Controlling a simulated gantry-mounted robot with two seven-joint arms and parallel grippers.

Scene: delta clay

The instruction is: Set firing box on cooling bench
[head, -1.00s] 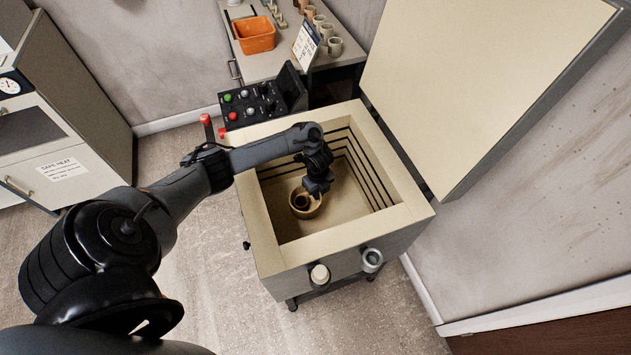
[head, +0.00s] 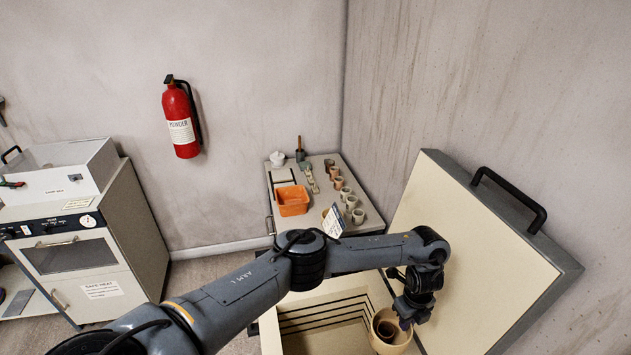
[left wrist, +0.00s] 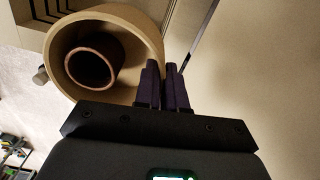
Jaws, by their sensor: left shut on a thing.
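The firing box appears as a round tan pot (head: 390,343) with a smaller brown cup inside, low at the right of the head view. It also fills the upper left of the left wrist view (left wrist: 150,38). My left gripper (head: 408,318) is shut on its wall at the rim; both dark fingers (left wrist: 167,82) are close together there. The box hangs over the open kiln (head: 277,335), near the raised lid. A bench (head: 335,178) stands in the back corner; no sign visible to me names it as the cooling bench. My right gripper is out of view.
The kiln lid (head: 470,240) stands open close beside the gripper. The bench holds an orange bin (head: 292,201), several cups along its right side, and a small sign (head: 332,221). A cabinet (head: 100,265) stands left, and an extinguisher (head: 182,120) hangs on the wall.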

